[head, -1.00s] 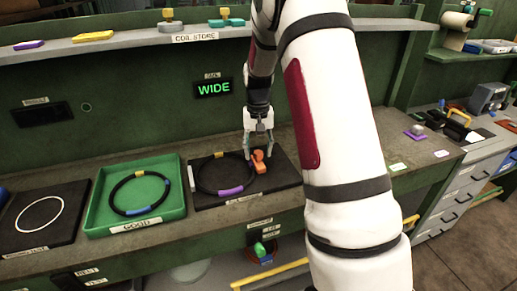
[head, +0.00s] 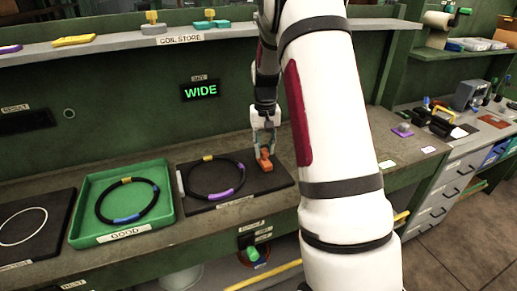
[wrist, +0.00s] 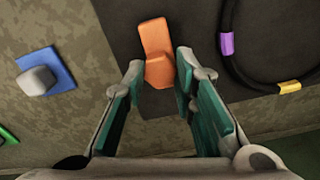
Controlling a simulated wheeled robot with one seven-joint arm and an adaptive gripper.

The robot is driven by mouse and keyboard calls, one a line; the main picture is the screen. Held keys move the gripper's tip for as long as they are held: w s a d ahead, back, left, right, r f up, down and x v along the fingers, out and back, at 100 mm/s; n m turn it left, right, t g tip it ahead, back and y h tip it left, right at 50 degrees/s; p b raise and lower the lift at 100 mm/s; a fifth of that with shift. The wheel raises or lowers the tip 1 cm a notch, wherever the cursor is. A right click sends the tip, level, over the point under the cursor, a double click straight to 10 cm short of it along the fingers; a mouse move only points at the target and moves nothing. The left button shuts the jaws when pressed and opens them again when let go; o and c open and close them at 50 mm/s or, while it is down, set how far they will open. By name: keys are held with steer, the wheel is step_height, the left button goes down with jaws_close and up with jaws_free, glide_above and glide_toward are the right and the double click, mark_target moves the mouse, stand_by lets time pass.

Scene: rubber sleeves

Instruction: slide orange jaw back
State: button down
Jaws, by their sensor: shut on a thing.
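The orange jaw (head: 264,160) sits on the black plate (head: 268,181), to the right of a black ring (head: 222,195) with purple and yellow bands. A clear gap separates the jaw from the ring. My gripper (head: 265,150) reaches down to the jaw from above. In the wrist view, the orange jaw (wrist: 156,40) lies between the fingers of my gripper (wrist: 158,65), which is shut on its raised block. The ring (wrist: 226,44) shows at the right there, apart from my fingers. A pale block (head: 181,182) stands at the plate's left edge.
A green tray (head: 77,221) marked GOOD holds another ring to the left. A lit sign (head: 200,91) reads WIDE. In the wrist view, a blue pad (wrist: 62,80) with a pale knob lies left of the plate. The bench right of the plate looks mostly clear.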

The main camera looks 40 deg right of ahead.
mark_target(266, 150)
steer(key=shift+s+d, duration=0.1)
steer(key=shift+d, duration=0.15)
steer(key=c, duration=1.3)
jaws_free()
steer(key=shift+d, duration=0.1)
steer(key=shift+r, duration=0.1)
steer(key=shift+r, duration=0.35)
step_height(266, 150, up, 11)
steer(key=shift+r, duration=0.1)
